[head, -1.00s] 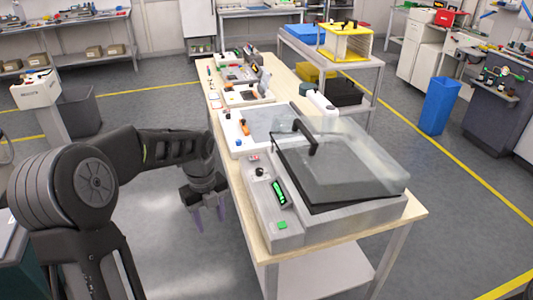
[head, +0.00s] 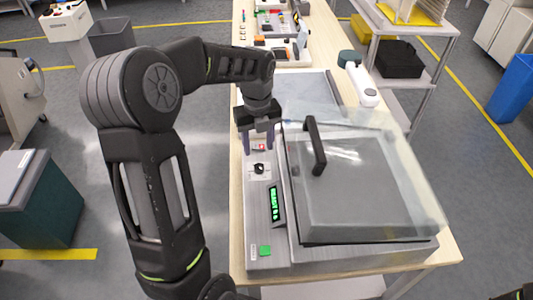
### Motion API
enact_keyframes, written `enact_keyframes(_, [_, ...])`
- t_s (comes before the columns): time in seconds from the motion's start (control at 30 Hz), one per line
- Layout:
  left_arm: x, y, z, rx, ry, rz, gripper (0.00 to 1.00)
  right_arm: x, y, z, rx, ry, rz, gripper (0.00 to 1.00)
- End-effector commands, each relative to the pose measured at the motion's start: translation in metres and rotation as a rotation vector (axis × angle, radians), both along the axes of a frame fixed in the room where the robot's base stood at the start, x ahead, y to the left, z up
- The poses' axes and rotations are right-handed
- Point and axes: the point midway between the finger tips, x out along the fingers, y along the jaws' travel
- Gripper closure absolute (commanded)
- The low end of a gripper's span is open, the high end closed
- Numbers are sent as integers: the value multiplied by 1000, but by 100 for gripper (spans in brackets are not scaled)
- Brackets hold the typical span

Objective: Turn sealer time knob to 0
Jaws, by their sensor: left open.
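The sealer (head: 267,225) is a grey machine on the near end of the wooden table, with a clear lid and a black handle (head: 315,146). Its left panel carries a red switch, a small black knob (head: 259,169), a green-lit display (head: 275,203) and a green button (head: 265,251). My left gripper (head: 259,142) is open and points down over the panel's far end, close to the knob and apparently above the red switch. I cannot tell its exact height over the panel. My right gripper is not in view.
The lid (head: 370,180) rises right of the panel. A white device (head: 361,84) and trays of parts stand farther along the table. A shelf trolley (head: 418,30) is at the back right.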

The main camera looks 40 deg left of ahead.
Motion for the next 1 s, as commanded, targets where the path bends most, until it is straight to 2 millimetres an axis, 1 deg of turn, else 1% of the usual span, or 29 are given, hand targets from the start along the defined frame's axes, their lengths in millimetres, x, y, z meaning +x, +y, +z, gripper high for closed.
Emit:
enact_keyframes(0.2, [0,0,-1,0,0,0,52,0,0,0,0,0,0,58])
enact_keyframes(0.33, [0,0,-7,0,1,0,52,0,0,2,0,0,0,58])
enact_keyframes(0.47, [-1,0,-22,-1,3,1,52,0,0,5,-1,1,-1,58])
enact_keyframes(0.7, [0,-1,-59,-2,1,0,52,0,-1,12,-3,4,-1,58])
enact_keyframes(0.8, [0,0,-70,-1,1,0,52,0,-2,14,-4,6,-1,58])
enact_keyframes(0.9, [0,0,-77,-1,0,0,52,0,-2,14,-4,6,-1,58])
enact_keyframes(1.0, [0,0,-78,-1,-2,1,52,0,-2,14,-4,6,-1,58])
